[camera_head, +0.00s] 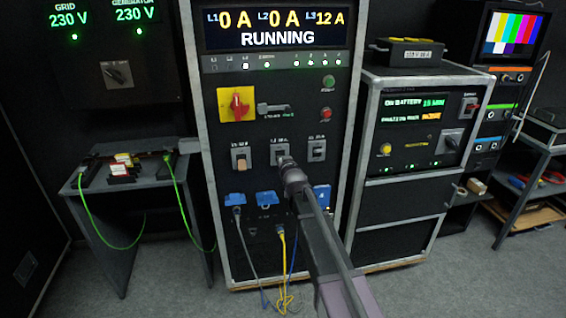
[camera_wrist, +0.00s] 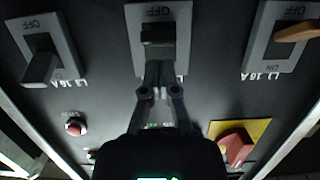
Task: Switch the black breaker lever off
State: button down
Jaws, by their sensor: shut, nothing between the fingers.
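The black breaker lever (camera_wrist: 158,33) is on the middle grey breaker plate (camera_wrist: 140,60), labelled L2. It sits toward the end marked OFF, which is at the top of the inverted wrist view. My gripper (camera_wrist: 160,70) is shut and empty, its fingertips over this plate close to the lever; I cannot tell if they touch it. In the head view my gripper (camera_head: 284,161) is at the middle breaker (camera_head: 279,149) and hides its lower part. The display (camera_head: 277,22) reads L1 0 A, L2 0 A, L3 12 A and RUNNING.
On either side are a breaker with an orange lever (camera_wrist: 297,32) and one with a grey lever (camera_wrist: 43,67). A red rotary switch on yellow (camera_head: 237,104) and a red button (camera_head: 326,114) are above. Blue sockets (camera_head: 265,199) with cables are below.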

jog(key=f+p+v, duration=0.1)
jog(key=v, duration=1)
jog(key=shift+s, duration=0.15)
jog(key=s+d+f+m+g+h+p, duration=0.1)
jog(key=s+d+g+p, duration=0.4)
jog(key=s, duration=0.9)
jog(key=s+d+f+m+g+h+p, duration=0.1)
jog(key=s+d+g+p, duration=0.4)
jog(key=s+d+g, duration=0.5)
jog(key=s+d+f+h, duration=0.1)
jog(key=s+d, duration=0.2)
jog(key=s, duration=0.1)
jog(key=shift+f+m+h+p, duration=0.35)
jog(key=shift+m+h+p, duration=0.05)
jog(key=c, duration=1.4)
grip_release()
jog(key=shift+w+d, duration=0.1)
